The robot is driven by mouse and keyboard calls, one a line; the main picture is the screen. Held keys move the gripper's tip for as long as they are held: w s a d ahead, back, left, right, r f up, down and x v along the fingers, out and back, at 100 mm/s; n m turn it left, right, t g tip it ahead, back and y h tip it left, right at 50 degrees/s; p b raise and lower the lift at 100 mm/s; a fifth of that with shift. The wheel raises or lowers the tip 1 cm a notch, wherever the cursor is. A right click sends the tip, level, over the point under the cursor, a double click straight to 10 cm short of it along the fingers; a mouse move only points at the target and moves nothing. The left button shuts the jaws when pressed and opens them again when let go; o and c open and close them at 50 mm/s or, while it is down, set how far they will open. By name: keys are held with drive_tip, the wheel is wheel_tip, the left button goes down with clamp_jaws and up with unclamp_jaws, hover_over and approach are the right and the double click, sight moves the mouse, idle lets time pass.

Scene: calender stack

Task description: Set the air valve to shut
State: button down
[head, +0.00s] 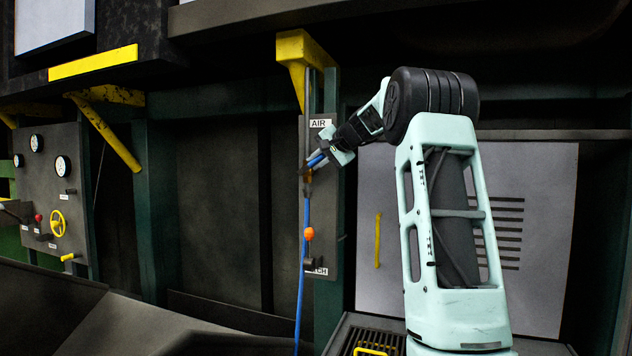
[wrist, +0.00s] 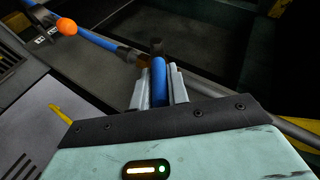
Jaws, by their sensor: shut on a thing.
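The air valve (head: 307,172) sits on the blue pipe (head: 305,213), below the AIR label (head: 320,123) on a narrow grey panel. Its brass body (wrist: 130,54) shows in the wrist view just beyond the fingertips. My gripper (head: 318,161) is shut on the valve's blue handle (wrist: 159,84), with one finger on each side of it. In the wrist view the handle stands crosswise to the pipe. Part of the handle is hidden by the fingers in the head view.
A lever with an orange ball (head: 309,234) stands lower on the same panel, above a partly hidden label. A grey slotted door (head: 540,180) with a yellow handle (head: 378,240) is at right. A gauge panel (head: 40,180) with a yellow wheel is far left.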

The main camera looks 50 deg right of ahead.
drive_tip(key=f+t+b, duration=0.1)
drive_tip(key=t+b, duration=0.1)
drive_tip(key=b, duration=0.5)
drive_tip(key=s+f+m+t+b, duration=0.1)
drive_tip(key=f+t+b, duration=0.1)
drive_tip(key=b, duration=0.6)
drive_tip(key=shift+d+f+t, duration=0.1)
drive_tip(key=shift+t, duration=0.2)
drive_tip(key=t+b, duration=0.1)
drive_tip(key=b, duration=0.3)
drive_tip(key=shift+f+m+b, duration=0.2)
drive_tip(key=shift+m+b, duration=0.15)
drive_tip(key=shift+m, duration=0.05)
drive_tip(key=shift+r+t+b, duration=0.15)
drive_tip(key=shift+t+b, duration=0.25)
drive_tip(key=shift+b, duration=0.35)
drive_tip(key=c, duration=1.4)
unclamp_jaws()
drive_tip(key=shift+s, duration=0.1)
